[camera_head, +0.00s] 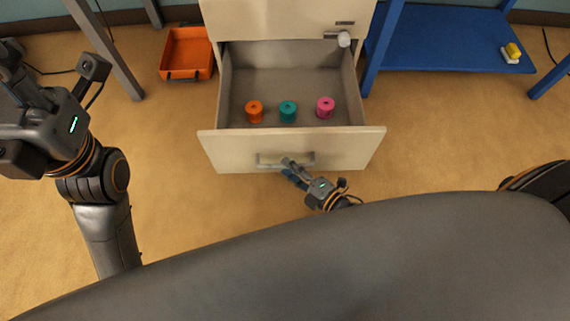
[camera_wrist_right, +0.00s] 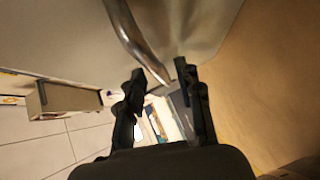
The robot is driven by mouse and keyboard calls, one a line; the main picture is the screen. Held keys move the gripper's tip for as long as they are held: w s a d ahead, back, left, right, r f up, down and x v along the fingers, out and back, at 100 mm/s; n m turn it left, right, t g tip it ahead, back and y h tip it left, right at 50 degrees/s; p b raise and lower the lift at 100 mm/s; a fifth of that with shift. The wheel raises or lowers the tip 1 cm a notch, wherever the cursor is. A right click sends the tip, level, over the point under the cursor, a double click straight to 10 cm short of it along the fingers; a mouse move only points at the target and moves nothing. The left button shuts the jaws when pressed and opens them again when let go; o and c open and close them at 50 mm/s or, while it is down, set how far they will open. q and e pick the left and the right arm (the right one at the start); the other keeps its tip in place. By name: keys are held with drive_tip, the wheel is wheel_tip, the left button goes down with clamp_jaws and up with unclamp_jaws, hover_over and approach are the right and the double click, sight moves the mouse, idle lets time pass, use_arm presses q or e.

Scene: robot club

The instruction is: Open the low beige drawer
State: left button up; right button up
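The low beige drawer (camera_head: 220,148) is pulled well out of its cabinet, and its inside shows. Its metal bar handle (camera_head: 268,159) is on the front panel. My right gripper (camera_head: 287,166) is at the handle's middle. In the right wrist view its fingers (camera_wrist_right: 160,80) are apart, and the handle bar (camera_wrist_right: 135,38) runs down toward the gap between the fingertips. Whether they touch it I cannot tell. My left gripper (camera_head: 50,65) is open and empty, at the left, away from the drawer.
An orange spool (camera_head: 254,111), a teal spool (camera_head: 288,111) and a pink spool (camera_head: 325,108) stand in the drawer. An orange tray (camera_head: 187,52) lies on the floor left of the cabinet. A blue shelf (camera_head: 440,40) stands right. Floor beside the drawer is clear.

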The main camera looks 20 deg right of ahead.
drive_tip(key=v, duration=0.9)
drive_tip(key=shift+s, duration=0.3)
drive_tip(key=shift+d, duration=0.1)
